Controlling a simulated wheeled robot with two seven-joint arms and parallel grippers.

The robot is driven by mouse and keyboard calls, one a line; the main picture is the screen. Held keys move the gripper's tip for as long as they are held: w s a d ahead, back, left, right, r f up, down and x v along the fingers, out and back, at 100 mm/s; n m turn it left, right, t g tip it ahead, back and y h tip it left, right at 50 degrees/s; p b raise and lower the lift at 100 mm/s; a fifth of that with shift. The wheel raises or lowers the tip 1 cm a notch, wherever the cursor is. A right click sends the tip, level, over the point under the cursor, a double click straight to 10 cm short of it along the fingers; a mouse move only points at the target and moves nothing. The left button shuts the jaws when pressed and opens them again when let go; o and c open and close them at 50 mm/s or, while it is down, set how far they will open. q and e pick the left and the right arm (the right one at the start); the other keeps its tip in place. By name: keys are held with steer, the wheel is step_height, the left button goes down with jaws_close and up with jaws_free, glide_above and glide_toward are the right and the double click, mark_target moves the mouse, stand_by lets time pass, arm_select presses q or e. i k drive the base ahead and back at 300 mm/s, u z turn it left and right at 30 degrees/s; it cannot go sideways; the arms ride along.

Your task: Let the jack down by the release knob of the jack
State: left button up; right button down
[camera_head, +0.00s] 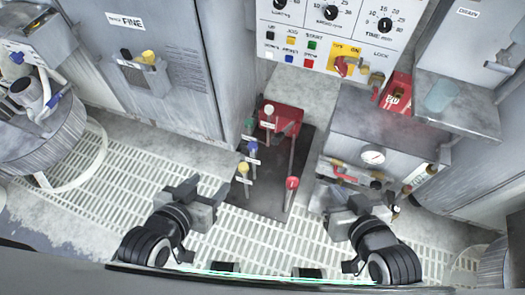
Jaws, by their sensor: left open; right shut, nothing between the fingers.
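A low dark unit (262,200) with a red block (283,117) at its back stands on the floor in the middle. Upright rods on it carry a white knob (268,109), a green knob (249,124), a blue knob (252,146), a yellow knob (243,168) and a red knob (292,183). The small labels are unreadable, so I cannot tell which knob is the jack's release. My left gripper (207,187) is open and empty, left of the yellow knob, apart from it. My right gripper (343,190) is shut and empty, right of the red knob.
A grey cabinet with a gauge (373,156) and a red-handled bar (350,172) stands close behind my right gripper. A control panel (335,35) is at the back. A drum (45,140) with a white hose stands left. Floor grating (110,170) is clear at left.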

mark_target(292, 182)
steer(key=z, duration=0.95)
steer(key=k, duration=0.2)
steer(key=u, duration=1)
steer(key=i, duration=0.5)
steer(key=z, duration=0.05)
